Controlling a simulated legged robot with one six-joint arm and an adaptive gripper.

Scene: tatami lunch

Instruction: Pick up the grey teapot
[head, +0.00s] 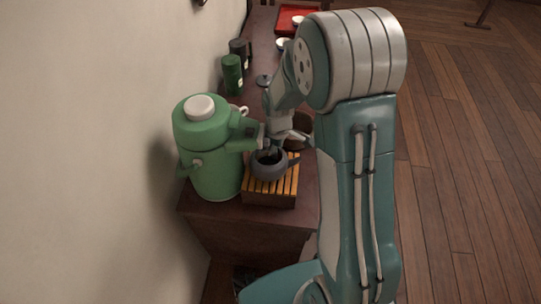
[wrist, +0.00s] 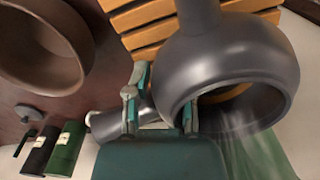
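The grey teapot (head: 268,170) sits on a slatted wooden stand (head: 270,200) at the near end of the dark table. It has no lid on its mouth, and a handle sticks out to the right. In the wrist view the teapot (wrist: 225,55) is large and close, its round mouth facing the camera. My gripper (head: 273,145) is over the teapot's rim in the head view. In the wrist view my gripper (wrist: 160,102) has its teal fingers beside the rim.
A green flask (head: 212,165) stands close left, against the wall side. A brown bowl (wrist: 42,45) is near the stand. A dark lid (head: 263,80), a green canister (head: 232,76) and a black canister (head: 240,50) are farther back. A red tray (head: 290,14) lies at the far end.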

